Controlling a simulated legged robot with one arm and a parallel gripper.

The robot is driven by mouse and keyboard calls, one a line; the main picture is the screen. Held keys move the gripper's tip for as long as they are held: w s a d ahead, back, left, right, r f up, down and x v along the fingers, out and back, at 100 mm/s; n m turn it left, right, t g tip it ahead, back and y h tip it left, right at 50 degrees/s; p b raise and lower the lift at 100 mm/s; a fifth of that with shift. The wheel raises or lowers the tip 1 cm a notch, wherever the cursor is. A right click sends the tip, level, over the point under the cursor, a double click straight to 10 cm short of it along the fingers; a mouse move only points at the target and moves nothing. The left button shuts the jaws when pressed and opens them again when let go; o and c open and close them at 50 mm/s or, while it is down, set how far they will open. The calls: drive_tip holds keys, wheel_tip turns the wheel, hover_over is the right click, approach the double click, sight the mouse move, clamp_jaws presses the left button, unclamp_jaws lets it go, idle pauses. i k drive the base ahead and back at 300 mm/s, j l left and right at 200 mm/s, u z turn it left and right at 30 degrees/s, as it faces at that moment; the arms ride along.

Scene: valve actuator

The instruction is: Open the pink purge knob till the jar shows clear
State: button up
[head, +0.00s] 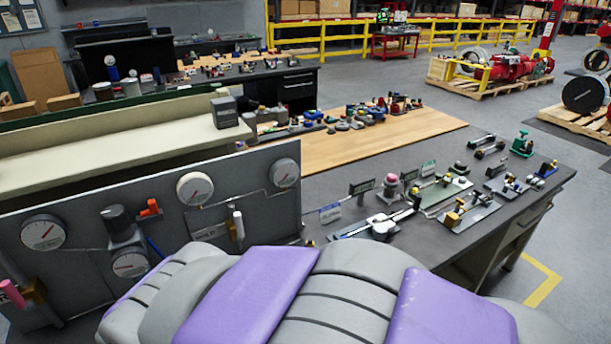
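Two pink parts show in the head view. One is a small pink cap or knob (391,179) on a whitish body, standing on the grey bench at right centre. The other is a pink cylindrical handle (12,293) on a brass fitting at the lower left end of the gauge panel. I cannot tell which one is the purge knob. No jar can be made out clearly, so its contents cannot be read. My gripper is not in view; only my grey and purple body shows at the bottom.
The grey bench (320,190) holds several valve assemblies and small signs. Open floor (575,290) lies to the right, with pallets beyond.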

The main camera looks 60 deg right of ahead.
sight(392, 178)
drive_tip(key=z, duration=2.75)
